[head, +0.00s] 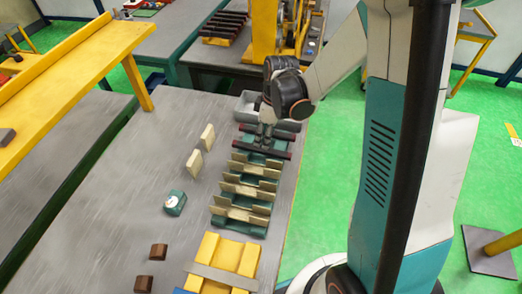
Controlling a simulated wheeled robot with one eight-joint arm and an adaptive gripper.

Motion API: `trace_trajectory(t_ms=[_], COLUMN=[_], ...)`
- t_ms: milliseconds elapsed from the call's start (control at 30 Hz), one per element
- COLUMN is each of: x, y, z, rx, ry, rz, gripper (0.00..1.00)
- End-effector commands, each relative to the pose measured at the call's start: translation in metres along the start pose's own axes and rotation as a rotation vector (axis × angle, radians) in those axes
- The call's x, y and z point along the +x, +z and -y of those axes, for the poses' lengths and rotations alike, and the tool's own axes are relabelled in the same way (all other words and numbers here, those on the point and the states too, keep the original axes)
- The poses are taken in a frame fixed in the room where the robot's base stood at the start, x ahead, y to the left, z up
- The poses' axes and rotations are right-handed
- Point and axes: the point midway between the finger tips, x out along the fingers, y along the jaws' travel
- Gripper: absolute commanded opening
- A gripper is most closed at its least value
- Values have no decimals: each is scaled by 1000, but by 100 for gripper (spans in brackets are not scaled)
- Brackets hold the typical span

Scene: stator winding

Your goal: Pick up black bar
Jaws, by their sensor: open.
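Two dark bars with reddish ends lie across the far part of the grey table (130,215). The nearer black bar (278,156) and the farther black bar (246,129) are roughly parallel. My gripper (265,144) points down over these bars, its fingers close to them. It is open. The arm and gripper partly cover both bars, so I cannot tell whether the fingers touch either one.
Tan blocks (207,137), a teal device (175,203), brown blocks (158,252) and a yellow frame (211,246) are nearby.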

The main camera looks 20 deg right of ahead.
Motion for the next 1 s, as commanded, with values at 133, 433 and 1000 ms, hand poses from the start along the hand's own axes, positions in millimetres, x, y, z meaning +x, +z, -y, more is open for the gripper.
trace_trajectory(t_ms=[133,433,1000], x=[14,37,66], y=[0,1,1], z=[0,-2,-2], rx=[0,0,0], ry=[0,0,0], rz=[0,0,0], gripper=[44,44,19])
